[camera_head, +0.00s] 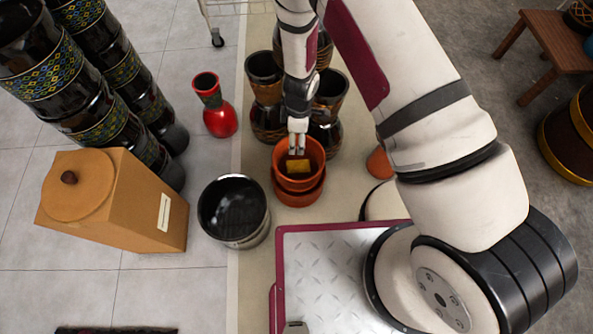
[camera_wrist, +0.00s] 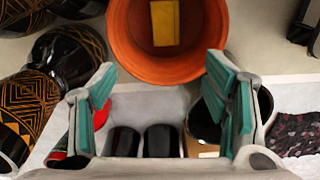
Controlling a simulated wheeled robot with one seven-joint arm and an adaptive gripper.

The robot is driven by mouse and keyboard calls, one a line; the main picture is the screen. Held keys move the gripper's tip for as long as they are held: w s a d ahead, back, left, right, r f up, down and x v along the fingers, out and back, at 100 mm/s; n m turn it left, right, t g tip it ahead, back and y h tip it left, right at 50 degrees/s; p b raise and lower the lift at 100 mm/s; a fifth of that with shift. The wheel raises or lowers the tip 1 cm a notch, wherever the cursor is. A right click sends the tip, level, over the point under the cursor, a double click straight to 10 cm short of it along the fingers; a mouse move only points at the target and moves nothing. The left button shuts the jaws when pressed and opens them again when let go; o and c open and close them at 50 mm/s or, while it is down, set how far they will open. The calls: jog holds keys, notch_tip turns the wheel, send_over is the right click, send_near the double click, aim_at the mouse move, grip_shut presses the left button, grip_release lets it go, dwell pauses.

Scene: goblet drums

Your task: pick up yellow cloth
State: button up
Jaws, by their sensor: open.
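The yellow cloth (camera_head: 298,166) lies inside an orange pot (camera_head: 284,153) that stands on the floor strip in the middle of the head view. In the wrist view the yellow cloth (camera_wrist: 165,23) shows as a small flat rectangle at the bottom of the orange pot (camera_wrist: 121,40). My gripper (camera_head: 297,153) reaches down over the pot's mouth in the head view. In the wrist view my gripper (camera_wrist: 160,88) has its two teal-padded fingers spread wide, with nothing between them. The cloth is apart from the fingers.
Dark goblet drums (camera_head: 265,95) stand close behind the pot. A red vase (camera_head: 216,112) and a black metal pot (camera_head: 234,211) stand to the left. A tan box-shaped drum (camera_head: 120,205) is farther left. A wooden stool (camera_head: 548,46) is at the upper right.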

jog(key=n+b, duration=0.1)
jog(key=b, duration=0.2)
send_over(298, 166)
notch_tip(298, 166, down, 12)
jog(key=shift+s+f, duration=0.1)
jog(key=shift+f+b, duration=1.65)
jog(key=shift+f, duration=1.4)
jog(key=shift+c, duration=0.5)
jog(key=c, duration=1.2)
jog(key=shift+r, duration=0.1)
jog(key=shift+c, duration=0.2)
notch_tip(298, 166, up, 10)
jog(key=p, duration=0.4)
